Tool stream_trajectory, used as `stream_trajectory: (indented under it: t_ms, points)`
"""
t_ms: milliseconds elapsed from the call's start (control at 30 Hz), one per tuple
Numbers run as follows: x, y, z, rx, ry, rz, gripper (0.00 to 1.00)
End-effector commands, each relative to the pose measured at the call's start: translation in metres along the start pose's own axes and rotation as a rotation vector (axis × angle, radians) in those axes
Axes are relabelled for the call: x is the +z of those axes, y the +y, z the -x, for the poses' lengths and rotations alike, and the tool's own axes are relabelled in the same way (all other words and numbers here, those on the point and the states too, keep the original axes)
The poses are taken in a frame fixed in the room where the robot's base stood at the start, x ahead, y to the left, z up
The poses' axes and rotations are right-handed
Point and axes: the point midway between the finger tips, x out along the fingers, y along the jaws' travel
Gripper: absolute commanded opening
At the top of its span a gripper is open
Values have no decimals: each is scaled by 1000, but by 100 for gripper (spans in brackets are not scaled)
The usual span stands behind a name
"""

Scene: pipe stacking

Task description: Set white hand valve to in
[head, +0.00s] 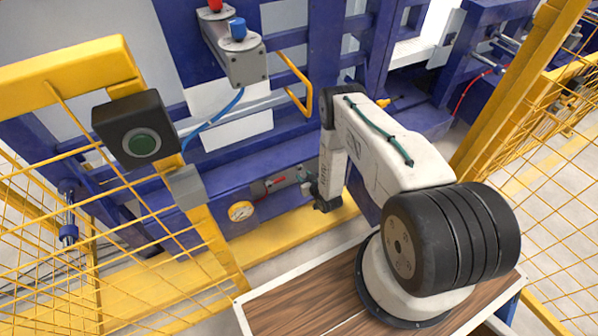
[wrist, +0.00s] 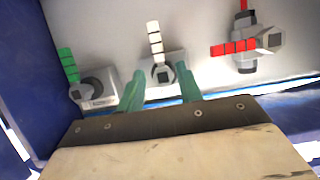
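The white hand valve (wrist: 155,42) is in the middle of a row of valves in the wrist view. Its segmented white handle points up and slightly left from a grey pivot. My gripper (wrist: 160,70) is open, its two green fingers apart on either side of the valve's lower body. The handle rises beyond the fingertips; I cannot tell whether the fingers touch the valve. In the head view my gripper (head: 307,187) is small at the valve panel, and the white valve cannot be made out clearly.
A green-handled valve (wrist: 69,65) is close on the left, and a red-handled valve (wrist: 235,48) is on the right. A dial gauge (head: 241,211) sits left of the panel. Yellow mesh fencing (head: 110,230) and a green-button box (head: 137,130) stand at the left.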

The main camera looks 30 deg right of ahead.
Motion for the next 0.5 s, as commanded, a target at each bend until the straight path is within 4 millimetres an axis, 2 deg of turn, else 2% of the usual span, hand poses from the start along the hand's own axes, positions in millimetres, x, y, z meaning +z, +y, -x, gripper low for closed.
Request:
stream_trajectory:
  t_ms: [100, 300, 500]
  points:
    - [0, 0, -20, 0, 2, 0, 35]
    - [0, 0, -49, 0, 0, 0, 35]
    - [0, 0, -61, 0, -1, -1, 35]
